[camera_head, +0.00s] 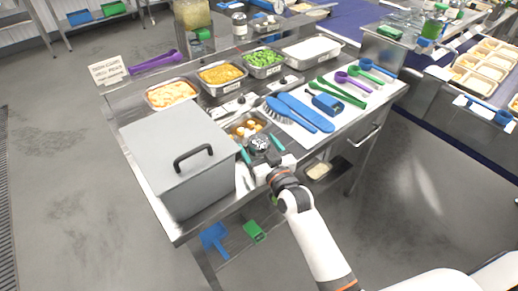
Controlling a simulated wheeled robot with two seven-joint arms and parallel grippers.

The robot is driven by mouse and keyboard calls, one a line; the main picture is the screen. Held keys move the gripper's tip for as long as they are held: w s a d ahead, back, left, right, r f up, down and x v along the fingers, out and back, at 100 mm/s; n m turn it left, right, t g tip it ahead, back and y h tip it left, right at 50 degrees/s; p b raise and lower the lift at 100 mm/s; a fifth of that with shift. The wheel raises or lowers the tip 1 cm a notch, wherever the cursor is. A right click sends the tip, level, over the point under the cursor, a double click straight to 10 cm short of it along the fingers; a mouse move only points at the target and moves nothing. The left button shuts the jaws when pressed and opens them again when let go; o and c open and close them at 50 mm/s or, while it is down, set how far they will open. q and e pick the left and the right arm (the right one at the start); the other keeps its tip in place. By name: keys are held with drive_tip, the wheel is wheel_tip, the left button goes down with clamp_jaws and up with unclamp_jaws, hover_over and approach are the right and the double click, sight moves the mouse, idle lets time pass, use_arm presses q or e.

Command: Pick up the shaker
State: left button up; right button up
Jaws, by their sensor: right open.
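A small clear jar with a grey lid and a label (239,25) stands upright at the back of the steel worktable; it may be the shaker, but it is too small to be sure. My right gripper (257,141) is over the table's near edge, fingers pointing away from me. Its two teal fingertips are spread apart, with nothing seen between them. It is just in front of a small steel pan of round yellowish and brown pieces (247,127), far from the jar. My left gripper is not in view.
A grey lidded box (180,160) stands close left of my right gripper. Food pans (221,78) line the table's back. Blue brushes (298,110), a blue scoop (326,103) and green tongs (342,93) lie to the right. A tall dispenser (194,20) stands at back left.

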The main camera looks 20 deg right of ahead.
drive_tip(key=shift+w+a+f, duration=0.1)
drive_tip(key=shift+w+a, duration=0.05)
drive_tip(key=shift+w, duration=0.85)
drive_tip(key=shift+s, duration=0.1)
drive_tip(key=shift+c, duration=0.5)
drive_tip(key=c, duration=0.9)
drive_tip(key=shift+c, duration=0.6)
drive_tip(key=shift+r, duration=0.2)
